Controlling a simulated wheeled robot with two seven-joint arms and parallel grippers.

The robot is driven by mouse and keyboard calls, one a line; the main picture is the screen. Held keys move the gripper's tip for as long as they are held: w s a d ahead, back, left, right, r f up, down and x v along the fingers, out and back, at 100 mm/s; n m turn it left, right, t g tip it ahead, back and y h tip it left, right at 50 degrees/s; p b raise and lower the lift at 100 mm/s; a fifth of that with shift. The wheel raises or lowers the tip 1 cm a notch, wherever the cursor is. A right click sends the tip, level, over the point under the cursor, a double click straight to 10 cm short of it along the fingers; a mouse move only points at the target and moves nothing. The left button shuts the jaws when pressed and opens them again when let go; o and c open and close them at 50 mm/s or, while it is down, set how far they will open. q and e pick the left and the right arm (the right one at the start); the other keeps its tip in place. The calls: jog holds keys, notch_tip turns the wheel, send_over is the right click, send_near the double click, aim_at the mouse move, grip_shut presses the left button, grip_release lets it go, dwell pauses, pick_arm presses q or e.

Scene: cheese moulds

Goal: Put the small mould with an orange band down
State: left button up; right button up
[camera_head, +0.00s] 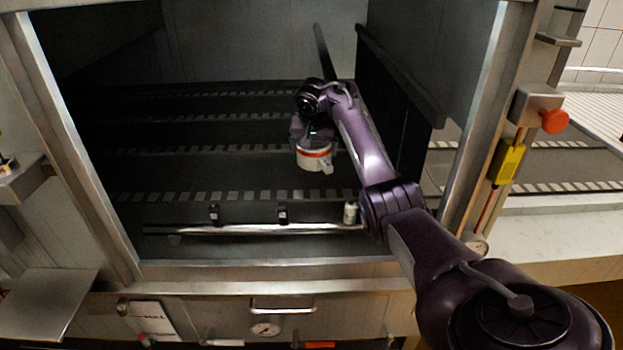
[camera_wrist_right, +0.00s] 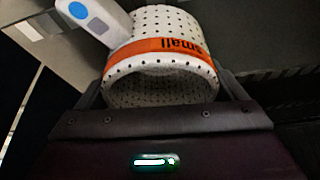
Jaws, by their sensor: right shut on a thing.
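The small mould (camera_head: 314,158) is a white cup with an orange band, inside the wide metal-framed opening. In the right wrist view the mould (camera_wrist_right: 160,85) shows its perforated wall, and the band reads "small". My right gripper (camera_head: 312,138) is shut on it and holds it over the dark slatted floor (camera_head: 230,170). I cannot tell how far above the floor it hangs. A white piece with a blue oval (camera_wrist_right: 95,22) shows against the mould in the wrist view; I cannot tell if it is attached. My left gripper is out of view.
A metal rail (camera_head: 240,229) crosses the front of the opening, with small black pieces and a whitish one on it. A dark upright panel (camera_head: 400,75) stands right of my arm. The floor left of the mould looks clear. The front sill (camera_head: 270,287) is metal.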

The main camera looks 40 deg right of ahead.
aim_at(312, 155)
notch_tip(312, 155, down, 6)
jog(key=shift+w+r+b, duration=0.1)
jog(key=shift+b, duration=0.2)
notch_tip(312, 155, down, 3)
jog(key=shift+f+b, duration=0.2)
jog(key=shift+b, duration=0.1)
jog(key=shift+f, duration=0.55)
jog(key=o, duration=0.6)
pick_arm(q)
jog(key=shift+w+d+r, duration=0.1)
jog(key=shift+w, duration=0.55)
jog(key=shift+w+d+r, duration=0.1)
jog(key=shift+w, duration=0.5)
pick_arm(e)
jog(key=shift+o, duration=0.8)
jog(key=shift+r, duration=0.15)
jog(key=p+v, duration=0.3)
jog(key=v, duration=0.7)
jog(key=shift+a+r+p, duration=0.25)
jog(key=shift+r+p, duration=0.05)
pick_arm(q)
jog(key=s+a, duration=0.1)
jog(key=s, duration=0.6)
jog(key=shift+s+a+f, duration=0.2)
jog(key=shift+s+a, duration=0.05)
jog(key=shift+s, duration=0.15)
pick_arm(e)
jog(key=shift+s+a+r, duration=0.15)
jog(key=shift+s+r, duration=0.15)
jog(key=shift+r, duration=0.25)
